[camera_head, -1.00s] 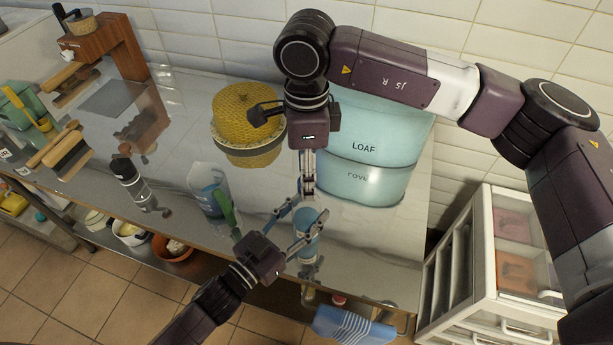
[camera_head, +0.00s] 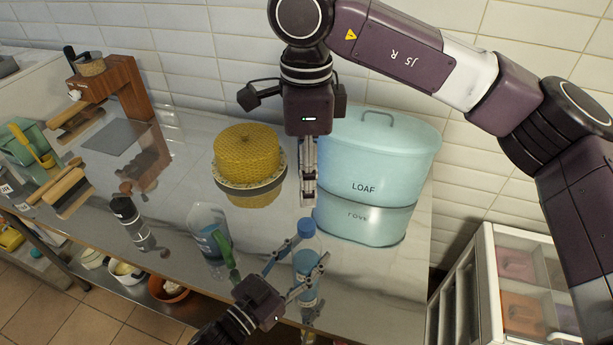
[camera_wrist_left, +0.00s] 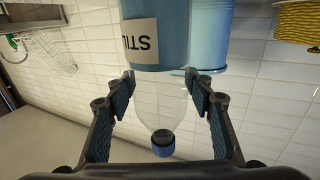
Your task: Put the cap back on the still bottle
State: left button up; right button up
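In the left wrist view the bottle (camera_wrist_left: 158,40) appears upside down. A blue cap (camera_head: 306,228) sits at its neck; it also shows in the left wrist view (camera_wrist_left: 163,143). I cannot tell how tightly it is seated. My left gripper (camera_head: 303,254) has a finger on each side of the bottle and looks shut on it. My right gripper (camera_head: 308,200) points down just above the cap, apart from it. Its fingers overlap from this side, so their opening is unclear.
A pale blue LOAF tin (camera_head: 364,165) stands behind the bottle to the right. A yellow woven dome (camera_head: 246,152) is behind to the left. A clear jug (camera_head: 207,235) and a dark-topped bottle (camera_head: 128,215) stand left. The shiny counter mirrors them.

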pick_arm(q)
jog(key=o, duration=0.3)
jog(key=shift+o, duration=0.2)
jog(key=v, duration=1.2)
jog(key=shift+a, duration=0.1)
